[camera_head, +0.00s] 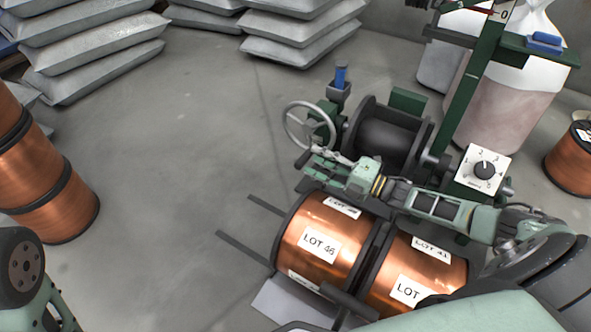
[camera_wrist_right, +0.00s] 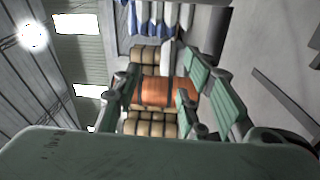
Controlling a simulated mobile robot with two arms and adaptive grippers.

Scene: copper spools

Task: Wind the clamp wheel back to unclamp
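The clamp wheel (camera_head: 309,127) is a grey spoked handwheel on the left end of the green winding stand. Its rim and spokes show in the head view. My right gripper (camera_head: 314,160) reaches in from the right, its fingers just below the wheel's lower rim. I cannot tell whether they touch it. In the right wrist view the fingers of my right gripper (camera_wrist_right: 160,92) stand apart, with no wheel visible between them. An empty dark reel (camera_head: 384,136) sits in the stand right of the wheel. My left gripper is out of view.
Copper spools labelled LOT 46 (camera_head: 322,243) and LOT 41 (camera_head: 425,270) lie below my right arm. A numbered dial (camera_head: 484,170) is on the stand's right side. Stacked grey sacks (camera_head: 88,50) and copper spools (camera_head: 38,170) stand at left. The floor between is clear.

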